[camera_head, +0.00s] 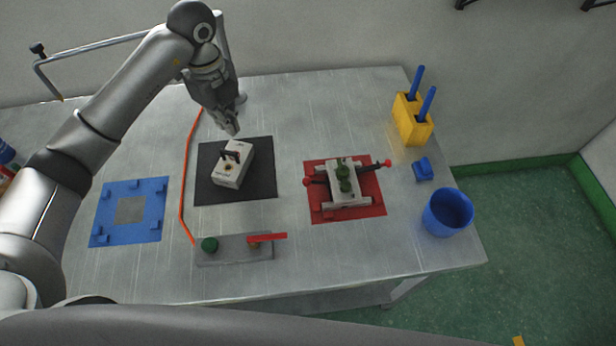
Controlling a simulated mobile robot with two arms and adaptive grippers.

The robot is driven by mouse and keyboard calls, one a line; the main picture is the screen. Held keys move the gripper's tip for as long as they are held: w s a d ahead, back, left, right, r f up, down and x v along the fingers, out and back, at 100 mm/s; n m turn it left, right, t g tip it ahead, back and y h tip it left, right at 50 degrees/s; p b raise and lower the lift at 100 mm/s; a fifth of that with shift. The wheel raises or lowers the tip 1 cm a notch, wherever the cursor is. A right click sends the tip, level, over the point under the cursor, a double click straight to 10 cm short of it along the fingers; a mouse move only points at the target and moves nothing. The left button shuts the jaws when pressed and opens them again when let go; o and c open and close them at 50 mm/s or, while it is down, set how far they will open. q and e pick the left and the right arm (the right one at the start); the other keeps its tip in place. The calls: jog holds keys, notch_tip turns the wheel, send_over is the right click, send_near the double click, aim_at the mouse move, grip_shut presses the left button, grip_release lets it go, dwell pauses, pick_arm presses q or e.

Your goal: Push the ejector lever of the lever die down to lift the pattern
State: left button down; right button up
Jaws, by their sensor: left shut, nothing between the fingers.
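My left gripper (232,129) comes down from the upper left, shut and empty, just above the back edge of the black mat (262,192). A white block (239,172) with a dark lever-like part on top sits tilted on that mat, just below the fingertips in the picture; I see no clear contact. A pale frame-like die (349,199) with green parts (343,177) and red-knobbed rods stands on the red mat (376,207). A grey bar (225,254) in front carries a green knob and a red lever (268,237). I cannot tell for certain which is the lever die. My right gripper is out of view.
A blue fixture plate (103,213) lies at left, beside an orange cord (183,190). A yellow holder (409,124) with blue-handled tools, a small blue block (422,169) and a blue cup (435,222) stand along the right edge. The table's back middle is clear.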

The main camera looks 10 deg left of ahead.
pick_arm(q)
jog(key=s+d+f+m+p, duration=0.15)
jog(key=d+m+p, duration=0.35)
jog(key=m, duration=0.7)
jog(key=m+h+p, duration=0.3)
jog(key=m+p, duration=0.1)
jog(key=m, duration=1.1)
send_near(304, 181)
jog(key=shift+s+d+f+t, duration=0.1)
jog(key=shift+d+f+t, duration=0.1)
jog(key=shift+d+t, duration=0.1)
jog(key=shift+f, duration=0.15)
jog(key=shift+b+x, duration=2.1)
jog(key=shift+x, duration=1.3)
jog(key=shift+a, duration=0.15)
